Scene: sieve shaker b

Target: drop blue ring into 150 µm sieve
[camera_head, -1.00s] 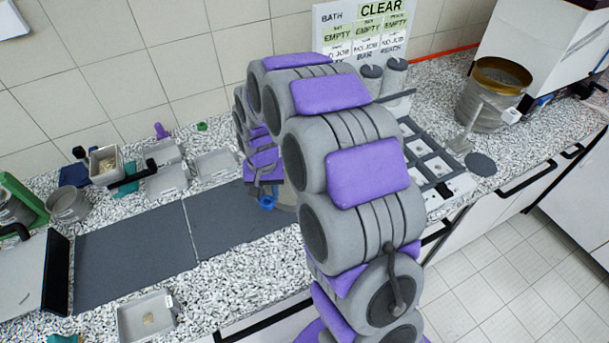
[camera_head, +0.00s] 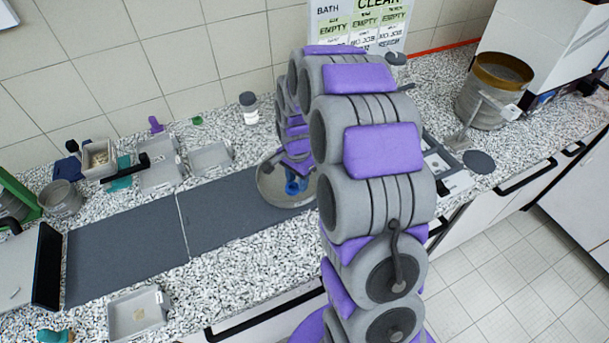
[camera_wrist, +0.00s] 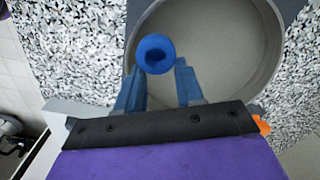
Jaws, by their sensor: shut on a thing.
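The blue ring (camera_wrist: 155,53) is between the fingertips of my gripper (camera_wrist: 158,78), which is shut on it. In the wrist view the ring appears over the inside of a round, shallow metal sieve (camera_wrist: 222,45). In the head view the sieve (camera_head: 268,192) stands at the right end of the dark mat, and my gripper (camera_head: 296,183) with the blue ring is above or within its right part. The exact height over the mesh cannot be told. My arm hides the sieve's right side. No size label is readable on it.
Dark mats (camera_head: 125,248) cover the bench front, mostly bare. Grey trays (camera_head: 209,158) and a tray of grains (camera_head: 98,158) stand behind. Another tray (camera_head: 140,313) is near the front edge. A jar (camera_head: 249,107) stands at the back. A sieve stack (camera_head: 494,90) is far right.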

